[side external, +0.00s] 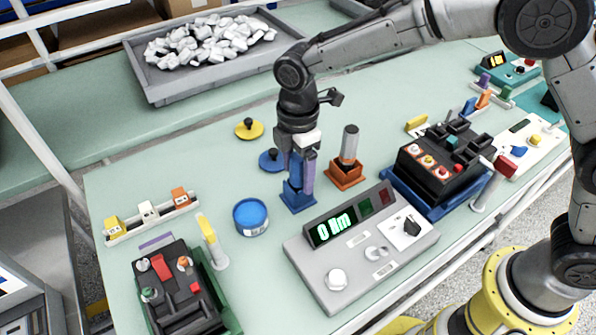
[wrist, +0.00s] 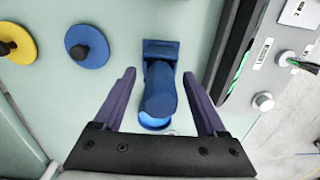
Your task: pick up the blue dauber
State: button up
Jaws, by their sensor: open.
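The blue dauber (wrist: 158,95) is a blue cylinder standing in a square blue holder (wrist: 160,49) in the wrist view. In the side view the blue holder (side external: 297,203) stands on the table, and the dauber is mostly hidden by my gripper (side external: 299,183). My gripper points down over the dauber. In the wrist view its two purple fingers (wrist: 158,76) are open, one on each side of the dauber, with gaps visible between them and it.
An orange holder (side external: 346,173) with a grey-topped dauber stands close to the right. A grey console (side external: 335,283) is in front, a blue tin (side external: 250,217) to the left. Blue (side external: 272,160) and yellow (side external: 249,130) knobbed discs lie behind.

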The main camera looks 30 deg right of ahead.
grip_shut()
dwell(0.3)
jog(key=shift+r, duration=0.1)
notch_tip(320, 180, up, 10)
dwell(0.5)
